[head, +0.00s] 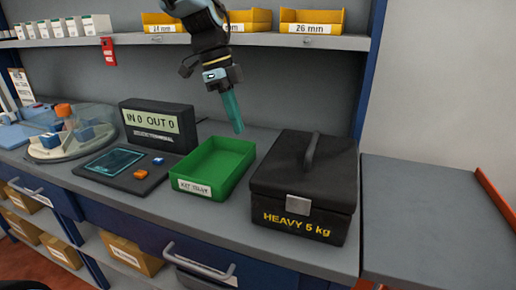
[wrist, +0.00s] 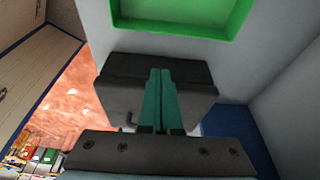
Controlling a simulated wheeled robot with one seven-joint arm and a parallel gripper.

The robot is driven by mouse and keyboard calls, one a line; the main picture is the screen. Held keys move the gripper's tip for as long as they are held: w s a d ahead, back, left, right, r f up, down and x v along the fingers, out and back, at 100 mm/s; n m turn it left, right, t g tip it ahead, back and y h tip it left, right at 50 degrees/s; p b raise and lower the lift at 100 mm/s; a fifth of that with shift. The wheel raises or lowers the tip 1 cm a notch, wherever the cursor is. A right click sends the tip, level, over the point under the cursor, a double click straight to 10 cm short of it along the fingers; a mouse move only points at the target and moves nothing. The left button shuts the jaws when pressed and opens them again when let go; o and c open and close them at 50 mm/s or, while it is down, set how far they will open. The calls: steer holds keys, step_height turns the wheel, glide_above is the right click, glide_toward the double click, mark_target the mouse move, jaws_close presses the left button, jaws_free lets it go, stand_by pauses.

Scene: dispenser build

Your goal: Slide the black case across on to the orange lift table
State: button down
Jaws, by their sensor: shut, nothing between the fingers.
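The black case (head: 303,185) stands upright on the grey bench, with a handle on its lid, a grey latch and yellow "HEAVY 5 kg" lettering on its front. To its right is the lift table, with a flat grey top (head: 430,215) and an orange edge rail (head: 495,200) on its far right. My gripper (head: 239,129) is shut and empty, its teal fingers pointing down above the bench, behind the green tray and left of the case, apart from both. In the wrist view the closed fingers (wrist: 160,72) partly cover the black case (wrist: 195,95).
A green tray (head: 213,165) sits just left of the case; it also shows in the wrist view (wrist: 180,30). A dark display box (head: 158,125) and a flat pad (head: 120,165) are further left. A shelf with yellow bins (head: 315,27) hangs above. The lift table top is clear.

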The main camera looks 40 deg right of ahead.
steer(key=s+d+f+p, duration=0.2)
steer(key=s+d+f, duration=0.1)
steer(key=s+f, duration=0.2)
steer(key=shift+d+f+p, duration=0.15)
steer(key=shift+f+p, duration=0.2)
steer(key=shift+f, duration=0.4)
steer(key=shift+s, duration=0.1)
steer(key=s+d, duration=0.8)
steer(key=s, duration=0.4)
steer(key=s+d+b, duration=0.1)
steer(key=s+d, duration=0.7)
steer(key=s, duration=0.5)
steer(key=shift+d, duration=0.35)
steer(key=shift+w, duration=0.1)
